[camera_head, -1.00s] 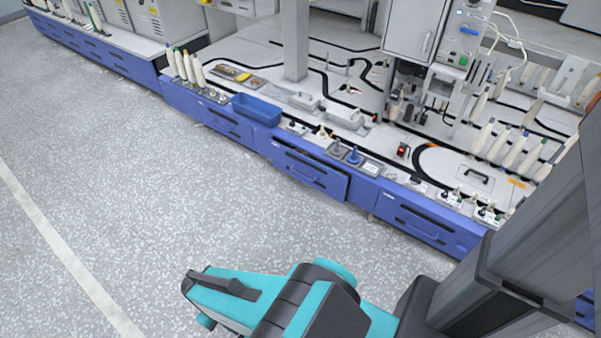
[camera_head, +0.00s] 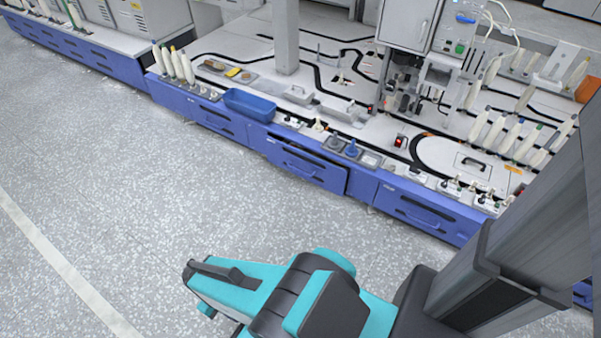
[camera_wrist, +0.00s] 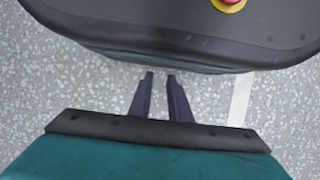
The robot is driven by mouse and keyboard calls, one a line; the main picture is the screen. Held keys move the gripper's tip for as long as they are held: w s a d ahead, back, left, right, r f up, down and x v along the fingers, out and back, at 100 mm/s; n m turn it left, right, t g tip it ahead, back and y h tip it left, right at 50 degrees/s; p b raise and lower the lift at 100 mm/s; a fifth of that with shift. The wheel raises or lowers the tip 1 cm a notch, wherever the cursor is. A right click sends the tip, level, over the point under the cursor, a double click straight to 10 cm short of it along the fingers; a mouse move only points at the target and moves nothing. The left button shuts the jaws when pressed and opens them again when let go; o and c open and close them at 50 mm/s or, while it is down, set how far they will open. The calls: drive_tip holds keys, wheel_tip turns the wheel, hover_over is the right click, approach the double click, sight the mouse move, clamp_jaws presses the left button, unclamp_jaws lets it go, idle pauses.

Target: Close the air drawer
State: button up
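Blue drawers line the front of the long workbench in the head view. The middle drawer (camera_head: 305,168) stands slightly out from the bench front, with a dark gap at its right end. The right drawer (camera_head: 425,213) and the left drawer (camera_head: 212,118) look flush. The labels are too small to read, so I cannot tell by name which is the air drawer. My gripper (camera_wrist: 161,76) shows in the wrist view with two dark fingers apart and only floor between them. It is empty and away from the drawers. My folded arm fills the bottom of the head view.
A blue bin (camera_head: 250,104) sits on the bench's front edge above the drawers. White bobbins (camera_head: 495,135) stand on the right of the bench top. The speckled floor (camera_head: 130,200) before the bench is clear. My own base lies close beyond the fingers.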

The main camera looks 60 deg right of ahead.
drive_tip(key=w+d+f+t+h+b, duration=0.25)
drive_tip(key=w+d, duration=0.35)
drive_tip(key=d, duration=0.5)
drive_tip(key=w+d+f+t+h+b, duration=0.1)
drive_tip(key=w+d+f+t+b, duration=0.15)
drive_tip(key=w+d, duration=0.6)
drive_tip(key=w+d+f+t+h+b, duration=0.1)
drive_tip(key=w+d+t, duration=0.3)
drive_tip(key=d, duration=0.9)
drive_tip(key=s+d+r+n+t+h+b, duration=0.1)
drive_tip(key=d+r+n+t+b, duration=0.15)
drive_tip(key=d, duration=1.05)
drive_tip(key=s+d+r+n+t+h+b, duration=0.15)
drive_tip(key=d+t+b, duration=0.25)
drive_tip(key=d, duration=0.8)
drive_tip(key=s+d+n+t+y+b, duration=0.2)
drive_tip(key=s+d, duration=0.4)
drive_tip(key=s, duration=0.7)
drive_tip(key=shift+s+d+r+n+t+b, duration=0.25)
drive_tip(key=shift+d+r+n+t+b, duration=0.1)
drive_tip(key=shift+n+t+b, duration=0.55)
